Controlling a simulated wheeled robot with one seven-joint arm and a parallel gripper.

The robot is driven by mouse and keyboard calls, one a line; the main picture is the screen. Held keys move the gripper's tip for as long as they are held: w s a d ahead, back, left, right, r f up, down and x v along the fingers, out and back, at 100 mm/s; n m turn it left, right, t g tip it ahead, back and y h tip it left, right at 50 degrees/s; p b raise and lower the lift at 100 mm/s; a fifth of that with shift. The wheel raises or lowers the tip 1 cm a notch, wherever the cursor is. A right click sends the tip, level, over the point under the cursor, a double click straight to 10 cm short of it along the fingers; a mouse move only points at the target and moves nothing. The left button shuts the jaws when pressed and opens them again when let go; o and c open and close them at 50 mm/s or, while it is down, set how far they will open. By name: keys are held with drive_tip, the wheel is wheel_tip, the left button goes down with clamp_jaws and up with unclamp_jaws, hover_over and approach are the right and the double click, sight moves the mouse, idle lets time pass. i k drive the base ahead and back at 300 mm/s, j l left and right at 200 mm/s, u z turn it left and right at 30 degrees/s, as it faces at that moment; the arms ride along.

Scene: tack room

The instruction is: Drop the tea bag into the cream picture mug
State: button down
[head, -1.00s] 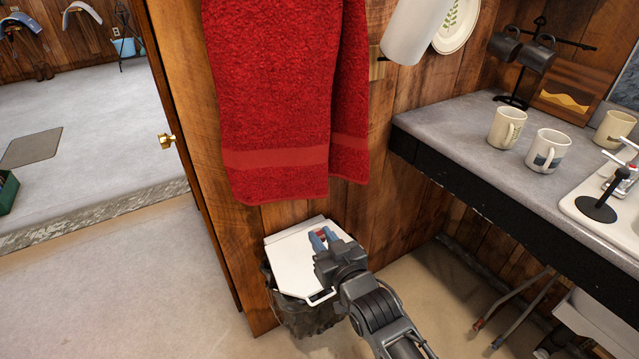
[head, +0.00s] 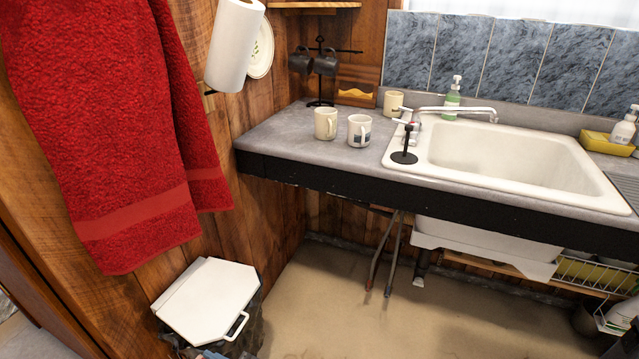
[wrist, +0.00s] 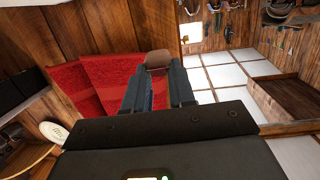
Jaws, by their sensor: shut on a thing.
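My gripper (wrist: 158,70) is shut on a small brown thing, which looks like the tea bag (wrist: 158,58), at its fingertips in the wrist view. In the head view only a bluish bit of the gripper shows at the bottom edge, by the bin. A cream mug with a picture (head: 325,124) stands upright at the front left of the grey counter. A whiter mug with a dark picture (head: 359,131) stands just right of it. Another cream mug (head: 393,103) stands farther back near the tap; its picture is not clear. My gripper is well below and away from the mugs.
A white-lidded bin (head: 208,297) stands below a red towel (head: 110,130). The counter (head: 275,138) has a dark front edge, with a white sink (head: 500,160) on the right. A black plunger-like thing (head: 404,157) stands by the sink. A mug rack (head: 320,75) stands behind the mugs.

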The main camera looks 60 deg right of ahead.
sight(321, 137)
drive_tip(key=i+z, duration=0.1)
drive_tip(key=z, duration=1.1)
drive_tip(key=i+z, duration=0.2)
drive_tip(key=i, duration=0.2)
drive_tip(key=j, duration=1.15)
drive_tip(key=j+z, duration=0.2)
drive_tip(key=j, duration=0.25)
drive_tip(key=k+j+z, duration=0.2)
drive_tip(key=j, duration=0.25)
drive_tip(key=k+j+z, duration=0.15)
drive_tip(key=j, duration=0.3)
drive_tip(key=j+z, duration=0.2)
drive_tip(key=j, duration=0.2)
drive_tip(key=k, duration=0.05)
